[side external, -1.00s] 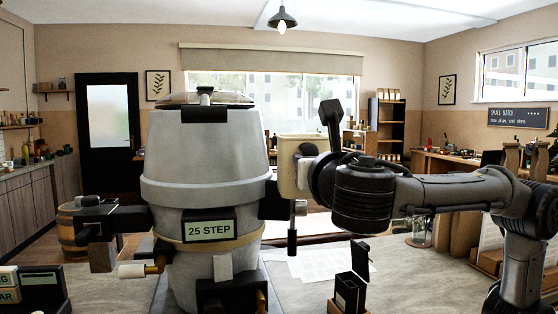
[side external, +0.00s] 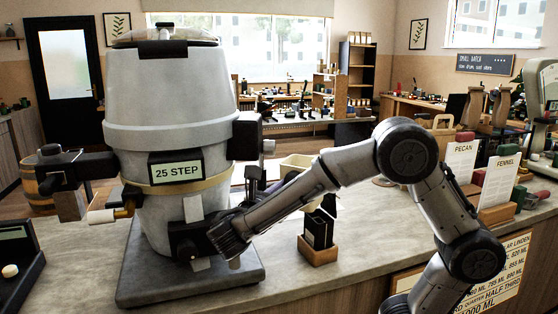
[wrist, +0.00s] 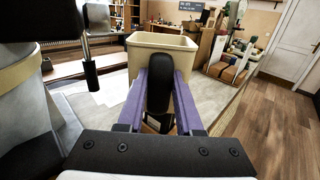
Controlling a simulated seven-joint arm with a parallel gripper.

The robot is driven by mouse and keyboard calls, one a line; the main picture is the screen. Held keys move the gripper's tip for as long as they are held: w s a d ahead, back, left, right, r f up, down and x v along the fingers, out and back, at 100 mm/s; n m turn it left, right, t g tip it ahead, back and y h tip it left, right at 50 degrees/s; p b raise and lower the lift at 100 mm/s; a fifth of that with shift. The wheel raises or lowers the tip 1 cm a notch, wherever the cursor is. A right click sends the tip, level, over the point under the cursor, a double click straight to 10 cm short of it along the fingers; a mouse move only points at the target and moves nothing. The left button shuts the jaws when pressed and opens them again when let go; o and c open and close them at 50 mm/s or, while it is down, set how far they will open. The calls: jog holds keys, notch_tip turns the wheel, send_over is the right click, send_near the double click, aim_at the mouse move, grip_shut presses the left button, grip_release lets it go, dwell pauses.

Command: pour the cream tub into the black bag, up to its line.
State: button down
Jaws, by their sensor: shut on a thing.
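The cream tub (side external: 296,166) is above the counter, partly behind my forearm in the side view. In the wrist view the tub (wrist: 163,44) is straight ahead, its rim up and looking about level. My gripper (wrist: 160,82) has purple fingers shut on the tub's black handle (wrist: 158,92). The black bag (side external: 319,228) stands open in a small wooden holder (side external: 318,251) on the counter, below the tub in the picture. Its line and the level inside cannot be seen. The tub's contents are also hidden.
A large grey bin (side external: 172,95) labelled "25 STEP" stands on a dark base (side external: 190,282), left of the tub. Its black side fittings are close to the tub in the wrist view. Upright cards (side external: 460,163) stand to the right. The counter's front strip (side external: 375,225) is clear.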

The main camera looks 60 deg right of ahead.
jog(key=shift+m+g, duration=0.4)
jog(key=shift+g, duration=0.2)
jog(key=d+f, duration=0.1)
jog(key=s+d+f, duration=0.1)
jog(key=d+f, duration=0.1)
jog(key=shift+f, duration=0.1)
jog(key=shift+a, duration=0.1)
jog(key=shift+f, duration=1.35)
jog(key=r+y, duration=0.3)
jog(key=y, duration=0.1)
jog(key=shift+a+r, duration=0.25)
jog(key=shift+r, duration=0.05)
jog(key=shift+d+r+t+y, duration=0.15)
jog(key=shift+d+r+y, duration=0.05)
jog(key=shift+r+y, duration=0.6)
jog(key=shift+d+r+t+y, duration=0.1)
jog(key=shift+d+r+y, duration=0.15)
jog(key=shift+r+y, duration=0.5)
jog(key=shift+d+r+t+y, duration=0.15)
jog(key=shift+d+r+y, duration=0.05)
jog(key=shift+r+y, duration=0.6)
jog(key=shift+d+r+y, duration=0.45)
jog(key=shift+r+y, duration=0.35)
jog(key=shift+y, duration=0.15)
